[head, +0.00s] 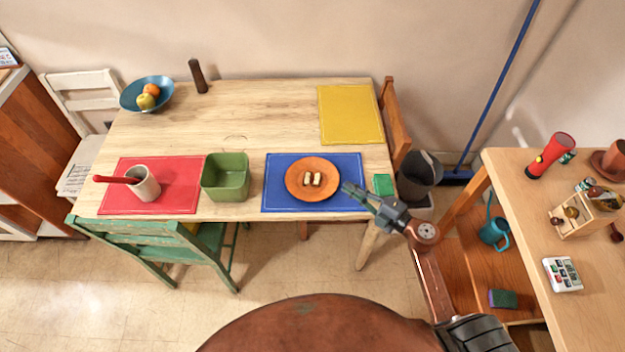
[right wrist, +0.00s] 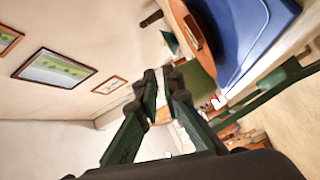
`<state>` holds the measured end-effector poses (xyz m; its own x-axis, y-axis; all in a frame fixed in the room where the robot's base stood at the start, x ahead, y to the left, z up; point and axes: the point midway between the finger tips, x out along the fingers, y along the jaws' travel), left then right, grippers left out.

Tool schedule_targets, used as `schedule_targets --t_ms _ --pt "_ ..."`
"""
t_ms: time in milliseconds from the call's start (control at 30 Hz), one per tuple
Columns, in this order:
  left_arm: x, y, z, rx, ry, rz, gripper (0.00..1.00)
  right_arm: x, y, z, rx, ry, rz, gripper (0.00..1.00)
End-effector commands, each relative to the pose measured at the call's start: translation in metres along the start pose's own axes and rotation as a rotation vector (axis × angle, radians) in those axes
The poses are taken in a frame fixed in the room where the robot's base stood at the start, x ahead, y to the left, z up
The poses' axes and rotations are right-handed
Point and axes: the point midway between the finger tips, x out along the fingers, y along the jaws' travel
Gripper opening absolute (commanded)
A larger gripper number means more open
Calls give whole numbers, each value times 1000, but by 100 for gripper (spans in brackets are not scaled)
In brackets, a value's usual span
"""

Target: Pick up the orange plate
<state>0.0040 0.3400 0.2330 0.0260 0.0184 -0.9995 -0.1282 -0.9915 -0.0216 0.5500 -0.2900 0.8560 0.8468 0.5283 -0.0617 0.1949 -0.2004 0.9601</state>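The orange plate (head: 313,192) lies flat on the blue mat (head: 272,200) near the table's front edge. Two small pale pieces with brown ends (head: 312,180) rest on it. My right gripper (head: 350,190) is just right of the plate, over the mat's right part. Its fingertips are close to the rim; I cannot tell whether they touch it. In the right wrist view the fingers (right wrist: 164,88) have a narrow gap with nothing between them. There the plate (right wrist: 183,22) shows at the top, beside the fingers, partly cut off. My left gripper is out of view.
A green bin (head: 226,178) stands left of the mat. A red mat (head: 180,196) holds a cup (head: 146,186). A small green block (head: 383,184) lies right of the blue mat. A yellow mat (head: 350,114) lies behind, near a wooden chair (head: 396,125). The table's middle is clear.

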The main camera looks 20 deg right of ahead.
Motion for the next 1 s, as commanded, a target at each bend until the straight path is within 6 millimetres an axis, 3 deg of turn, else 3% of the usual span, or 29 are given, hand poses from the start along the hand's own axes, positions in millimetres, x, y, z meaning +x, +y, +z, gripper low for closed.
schedule_targets --t_ms 100,233,567,833,1000 --pt "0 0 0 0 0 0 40 3 -33 -11 -42 102 -131 7" --pt "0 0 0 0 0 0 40 1 -56 -18 -56 162 -216 7" --pt "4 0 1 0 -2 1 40 28 -69 -25 -59 181 -238 7" --pt "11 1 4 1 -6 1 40 64 -80 -32 -57 180 -237 7" --pt "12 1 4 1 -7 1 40 74 -82 -33 -59 179 -239 7"
